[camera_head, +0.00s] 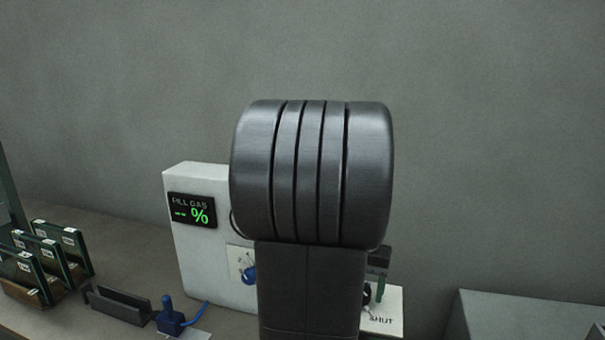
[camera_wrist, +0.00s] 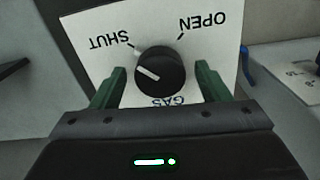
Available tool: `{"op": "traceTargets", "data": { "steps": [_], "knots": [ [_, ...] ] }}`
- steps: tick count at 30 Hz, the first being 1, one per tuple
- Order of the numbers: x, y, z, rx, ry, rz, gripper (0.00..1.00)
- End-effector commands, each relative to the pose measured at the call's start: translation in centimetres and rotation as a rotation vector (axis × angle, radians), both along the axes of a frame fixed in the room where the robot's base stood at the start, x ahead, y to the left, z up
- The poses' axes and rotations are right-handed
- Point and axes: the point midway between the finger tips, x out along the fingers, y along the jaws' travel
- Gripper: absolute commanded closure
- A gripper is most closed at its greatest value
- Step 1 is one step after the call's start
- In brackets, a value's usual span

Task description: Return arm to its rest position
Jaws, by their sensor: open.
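In the wrist view my gripper (camera_wrist: 158,80) is open. Its two green fingers stand on either side of a round black gas knob (camera_wrist: 160,73), and gaps show between knob and fingers. The knob sits on a white plate marked SHUT, OPEN and GAS, seen upside down. Its white pointer line points toward the SHUT side. Only part of the plate (camera_head: 386,322), with the word SHUT, shows right of the arm.
A blue joystick (camera_head: 170,316), a dark tray (camera_head: 119,304) and several green cards (camera_head: 66,246) in racks lie further left. A grey block (camera_head: 520,318) stands at right.

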Motion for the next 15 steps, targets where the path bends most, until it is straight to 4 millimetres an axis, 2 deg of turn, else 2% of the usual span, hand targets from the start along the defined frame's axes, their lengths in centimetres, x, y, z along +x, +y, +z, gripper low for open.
{"op": "traceTargets", "data": {
  "steps": [15],
  "knots": [
    [0.05,0.07,-0.07,0.0,0.0,-0.42,0.31]
  ]
}}
